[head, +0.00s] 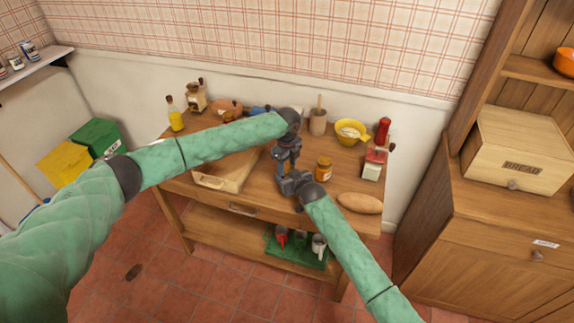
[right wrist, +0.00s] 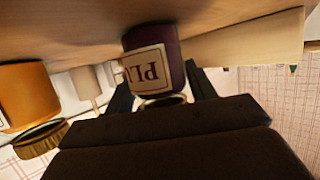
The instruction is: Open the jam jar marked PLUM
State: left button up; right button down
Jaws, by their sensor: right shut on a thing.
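The PLUM jar (right wrist: 151,68) is dark purple with a cream label, of which "PLU" shows upside down in the right wrist view. It meets the wooden table at the top of that picture. My right gripper (right wrist: 158,85) is shut on the jar, one finger on each side. A pale rim shows at the jar's top end, partly hidden behind the gripper; I cannot tell whether a lid is on it. In the head view the grippers hide the jar. My left gripper (head: 284,160) points down just above my right gripper (head: 284,181); its jaws are too small to read.
An amber jar (head: 324,169) with a lid stands close right of the grippers. A bread loaf (head: 360,203) lies at the table's front right. A yellow bowl (head: 350,134) and a mortar (head: 318,124) stand behind.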

pick_arm(q)
jog(key=shift+n, duration=1.6)
jog(key=o, duration=1.1)
jog(key=shift+r, duration=2.2)
jog(key=shift+c, duration=0.4)
notch_tip(320, 180, up, 3)
jog(key=m, duration=0.3)
jog(key=shift+r, duration=0.15)
jog(key=shift+f, duration=3.85)
